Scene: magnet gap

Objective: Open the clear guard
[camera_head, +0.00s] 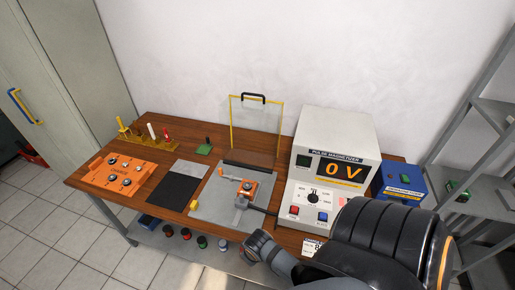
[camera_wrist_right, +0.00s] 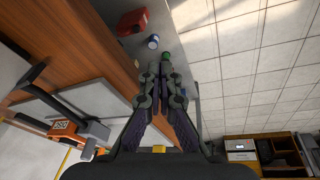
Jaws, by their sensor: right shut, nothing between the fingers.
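The clear guard (camera_head: 257,118) is a transparent panel with a yellow frame and a black handle on its top edge. It stands upright at the back of the grey base plate (camera_head: 215,211), above a dark bar. The orange and grey fixture on the plate is uncovered in front of it. My right gripper (camera_wrist_right: 161,72) is shut and empty, over the table's front edge in the wrist view and apart from the guard. In the head view my right arm reaches in from the lower right; its fingers cannot be made out. My left gripper is not in view.
The pulse magnetizer (camera_head: 327,170) reads 0 V, right of the plate, with a blue box (camera_head: 400,184) beyond it. An orange tray (camera_head: 118,175), a black mat (camera_head: 178,187) and a yellow rack (camera_head: 150,136) lie left. Several small items sit on the lower shelf.

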